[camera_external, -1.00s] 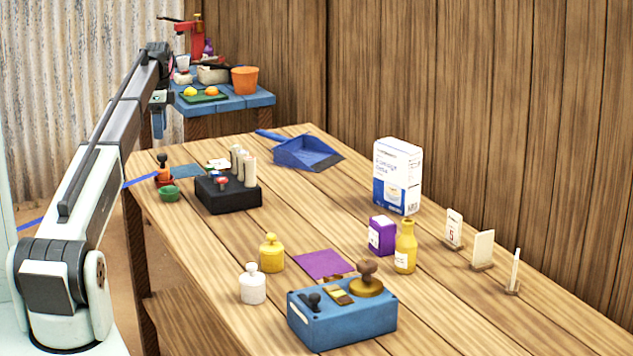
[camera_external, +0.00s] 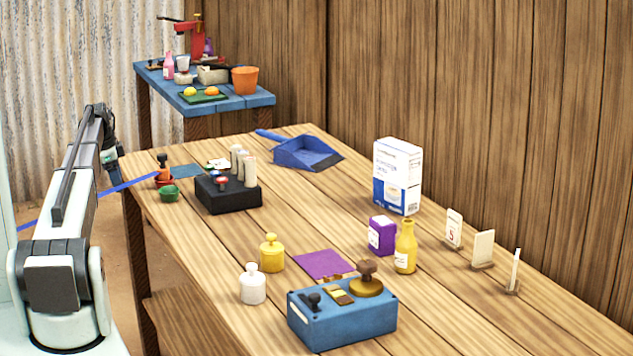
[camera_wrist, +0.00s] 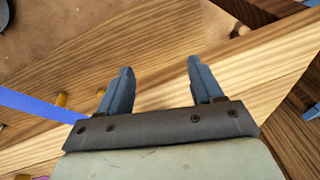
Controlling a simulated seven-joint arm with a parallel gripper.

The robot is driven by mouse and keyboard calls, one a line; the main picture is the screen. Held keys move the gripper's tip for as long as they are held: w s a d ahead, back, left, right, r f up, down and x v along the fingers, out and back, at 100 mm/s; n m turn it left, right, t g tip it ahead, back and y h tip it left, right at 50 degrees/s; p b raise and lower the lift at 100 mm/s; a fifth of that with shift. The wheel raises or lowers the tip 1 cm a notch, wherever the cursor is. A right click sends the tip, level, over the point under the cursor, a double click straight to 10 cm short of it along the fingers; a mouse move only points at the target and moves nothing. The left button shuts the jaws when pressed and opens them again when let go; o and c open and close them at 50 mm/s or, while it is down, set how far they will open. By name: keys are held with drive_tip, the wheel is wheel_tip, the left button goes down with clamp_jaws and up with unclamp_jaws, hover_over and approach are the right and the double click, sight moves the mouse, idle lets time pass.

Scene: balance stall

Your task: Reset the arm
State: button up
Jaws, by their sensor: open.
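My gripper (camera_wrist: 158,88) shows in the wrist view with its two blue-grey fingers spread apart and nothing between them. Bare wooden planks lie beyond the fingers. In the external view my arm is folded at the left edge, and the gripper end (camera_external: 111,165) hangs left of the wooden table (camera_external: 250,290), partly hidden behind my arm. The fingers are too small there to make out.
On the table are a black box (camera_external: 225,198), a blue box (camera_external: 345,325), yellow (camera_external: 271,255) and white (camera_external: 253,285) weights, a blue dustpan (camera_external: 305,153), a carton (camera_external: 397,178) and a yellow bottle (camera_external: 405,248). A blue strip (camera_external: 130,185) runs beside the gripper. A blue side table (camera_external: 240,100) stands behind.

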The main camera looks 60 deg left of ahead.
drive_tip(key=s+d+f+m+g+y, duration=0.1)
drive_tip(key=s+d+f+m+y, duration=0.3)
drive_tip(key=f, duration=0.8)
drive_tip(key=d+f+m+g, duration=0.1)
drive_tip(key=d+f+g, duration=0.1)
drive_tip(key=d+f, duration=0.65)
drive_tip(key=w+d+f+h, duration=0.1)
drive_tip(key=w+d+f, duration=0.35)
drive_tip(key=d, duration=0.35)
drive_tip(key=w+d+f+m, duration=0.1)
drive_tip(key=w+d+f, duration=0.2)
drive_tip(key=d+f, duration=0.35)
drive_tip(key=w+d+f+h, duration=0.1)
drive_tip(key=w+d+f, duration=0.25)
drive_tip(key=d, duration=0.55)
drive_tip(key=s+d+f+n+g+h, duration=0.1)
drive_tip(key=d+f+n, duration=0.15)
drive_tip(key=d, duration=1.05)
drive_tip(key=d+f+n+g+h, duration=0.15)
drive_tip(key=d+f, duration=0.25)
drive_tip(key=d, duration=0.9)
drive_tip(key=s+d+n+g, duration=0.2)
drive_tip(key=s+d, duration=0.5)
drive_tip(key=d, duration=0.2)
drive_tip(key=s+d+r+n+g, duration=0.1)
drive_tip(key=s+d+n+g, duration=0.1)
drive_tip(key=s+d, duration=0.5)
drive_tip(key=d+h, duration=0.1)
drive_tip(key=d, duration=0.2)
drive_tip(key=shift+d, duration=0.25)
